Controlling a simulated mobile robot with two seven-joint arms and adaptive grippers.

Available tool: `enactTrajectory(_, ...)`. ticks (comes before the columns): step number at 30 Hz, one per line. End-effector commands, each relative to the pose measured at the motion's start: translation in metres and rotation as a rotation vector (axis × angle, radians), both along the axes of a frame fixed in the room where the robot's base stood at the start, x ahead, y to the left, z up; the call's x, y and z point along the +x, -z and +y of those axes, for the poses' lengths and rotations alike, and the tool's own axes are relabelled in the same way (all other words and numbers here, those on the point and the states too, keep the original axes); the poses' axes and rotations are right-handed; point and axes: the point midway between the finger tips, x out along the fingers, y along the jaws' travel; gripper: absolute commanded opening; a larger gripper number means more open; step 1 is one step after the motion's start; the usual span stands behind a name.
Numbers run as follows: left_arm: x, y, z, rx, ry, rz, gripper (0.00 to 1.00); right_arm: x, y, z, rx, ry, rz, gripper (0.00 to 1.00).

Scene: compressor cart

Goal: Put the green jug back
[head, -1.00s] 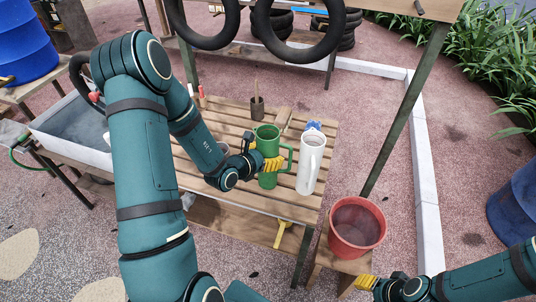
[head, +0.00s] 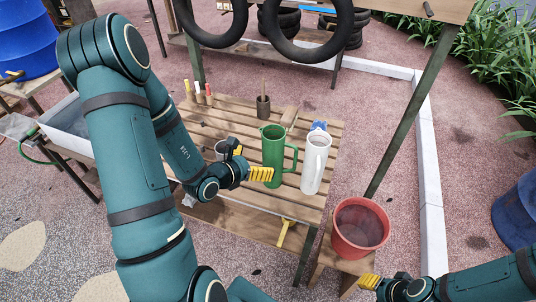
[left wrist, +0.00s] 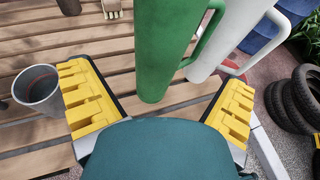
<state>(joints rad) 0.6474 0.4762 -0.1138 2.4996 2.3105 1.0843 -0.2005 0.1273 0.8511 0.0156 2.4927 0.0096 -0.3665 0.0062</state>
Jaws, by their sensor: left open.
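The green jug (head: 272,145) stands upright on the slatted wooden bench, its handle facing right. It also shows in the left wrist view (left wrist: 165,50), beyond the palm and between the lines of the two fingers. My left gripper (head: 260,174) is open and empty, just left of and in front of the jug. In the left wrist view its yellow finger pads (left wrist: 160,102) are wide apart, with a gap to the jug. My right gripper (head: 368,283) is low at the right, near the red bucket; its jaw state is unclear.
A white jug (head: 313,165) stands close right of the green one. A grey cup (left wrist: 38,88) is left of my left gripper. A brown pot (head: 263,106), a blue item (head: 319,126) and several markers stand farther back. A red bucket (head: 358,228) is right of the bench (head: 222,118).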

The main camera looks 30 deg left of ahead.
Motion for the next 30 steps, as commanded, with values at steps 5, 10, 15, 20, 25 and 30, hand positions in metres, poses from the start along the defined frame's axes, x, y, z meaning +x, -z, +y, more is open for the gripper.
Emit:
enactTrajectory(5, -0.024, -0.012, 0.003, -0.002, -0.001, 0.004, 1.00, 0.004, -0.017, -0.001, -0.002, 0.008, -0.010, 0.47)
enactTrajectory(10, -0.034, -0.015, 0.005, -0.001, 0.000, 0.001, 1.00, 0.007, -0.024, -0.001, -0.004, 0.013, -0.017, 0.47)
enactTrajectory(15, -0.037, -0.015, 0.005, -0.001, 0.001, 0.001, 1.00, 0.008, -0.025, -0.001, -0.004, 0.015, -0.019, 0.47)
enactTrajectory(20, -0.037, -0.007, -0.021, -0.011, 0.112, 0.033, 1.00, 0.008, -0.024, -0.001, -0.004, 0.014, -0.018, 0.47)
enactTrajectory(25, -0.059, 0.018, -0.105, 0.004, 0.527, 0.152, 1.00, 0.008, -0.024, -0.002, -0.004, 0.014, -0.018, 0.47)
enactTrajectory(30, -0.113, 0.049, -0.169, 0.148, 1.037, 0.270, 1.00, 0.008, -0.024, -0.002, -0.004, 0.014, -0.018, 0.47)
